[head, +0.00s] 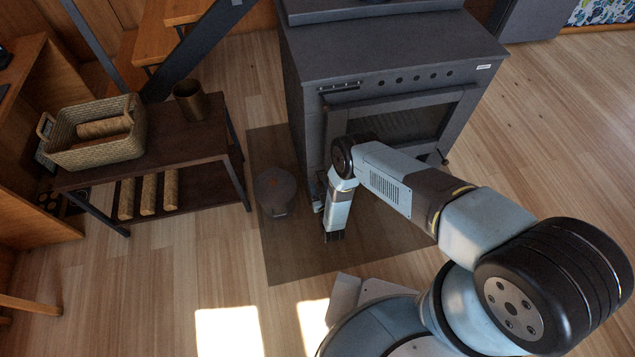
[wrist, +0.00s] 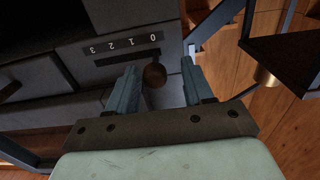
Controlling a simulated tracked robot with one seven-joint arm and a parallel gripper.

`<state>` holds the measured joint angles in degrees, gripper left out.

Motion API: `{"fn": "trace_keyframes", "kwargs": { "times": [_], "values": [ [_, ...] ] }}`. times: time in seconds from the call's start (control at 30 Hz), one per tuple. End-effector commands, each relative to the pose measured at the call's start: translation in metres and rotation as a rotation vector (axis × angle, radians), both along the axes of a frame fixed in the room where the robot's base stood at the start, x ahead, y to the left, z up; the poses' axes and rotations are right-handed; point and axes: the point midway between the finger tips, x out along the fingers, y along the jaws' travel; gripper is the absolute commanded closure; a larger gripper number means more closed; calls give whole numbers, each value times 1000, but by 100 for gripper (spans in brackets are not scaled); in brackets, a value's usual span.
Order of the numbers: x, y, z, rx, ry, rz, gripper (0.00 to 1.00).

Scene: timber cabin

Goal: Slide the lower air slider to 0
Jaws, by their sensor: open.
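In the wrist view a dark grey stove front carries a number strip (wrist: 122,44) reading 0, 1, 2, 3 from right to left, with the digits upside down. A dark slot runs beside it. A rounded brown slider knob (wrist: 155,75) stands out by the slot's right end, near the 0. My gripper (wrist: 158,66) is open, with one finger on each side of the knob. I see gaps between knob and fingers; its depth between them is hard to judge. In the head view the stove (head: 390,50) stands ahead, and my arm hides much of its lower front.
A low dark bench (head: 190,140) with a woven basket (head: 92,150), a brass-coloured pot (head: 189,100) and logs stands left of the stove. A round grey lidded object (head: 275,190) is on the dark floor mat (head: 300,258). The wooden floor right of the stove is clear.

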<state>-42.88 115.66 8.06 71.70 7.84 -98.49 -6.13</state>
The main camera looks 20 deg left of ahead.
Motion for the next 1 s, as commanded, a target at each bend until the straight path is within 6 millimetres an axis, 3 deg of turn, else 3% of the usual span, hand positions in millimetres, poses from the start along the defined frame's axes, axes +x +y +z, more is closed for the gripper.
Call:
{"fn": "trace_keyframes", "kwargs": {
  "times": [0.3, 0.5, 0.7, 1.0],
  "values": [
    [-56, -33, -2, -2, 3, 2, 49],
    [-81, -48, -2, -1, 3, 2, 49],
    [-93, -55, -1, 0, 2, 2, 49],
    [-94, -56, -1, 0, 1, 2, 49]
  ]
}}
